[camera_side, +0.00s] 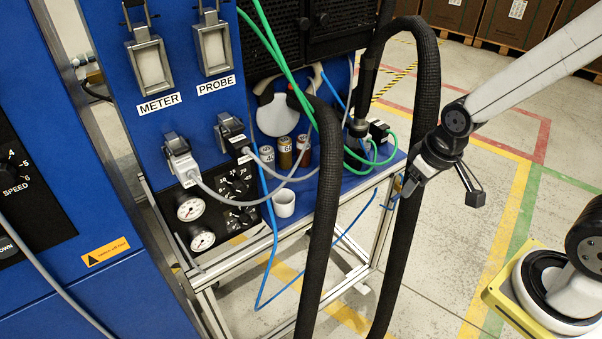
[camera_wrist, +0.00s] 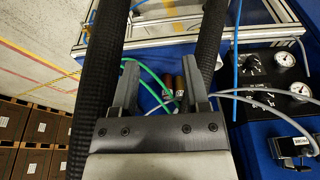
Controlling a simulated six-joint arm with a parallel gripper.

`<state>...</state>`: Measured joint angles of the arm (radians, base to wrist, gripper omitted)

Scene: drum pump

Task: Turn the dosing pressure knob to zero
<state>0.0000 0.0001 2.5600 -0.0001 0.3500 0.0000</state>
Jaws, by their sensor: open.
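A black control panel (camera_side: 214,206) on the blue machine front carries several black knobs and two white gauges. One knob (camera_side: 238,187) has a printed scale around it, and smaller knobs (camera_side: 240,219) sit below it. The labels are too small to tell which is the dosing pressure knob. In the wrist view the panel (camera_wrist: 270,100) is at the right, with a scaled knob (camera_wrist: 252,63) beside a gauge. My gripper (camera_wrist: 160,72) is open and empty, its fingers pointing toward the bottles and hoses. In the side view my gripper (camera_side: 410,182) is right of the thick hose, well away from the panel.
Thick black hoses (camera_side: 323,210) hang between my gripper and the panel. Green, grey and blue lines loop nearby.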

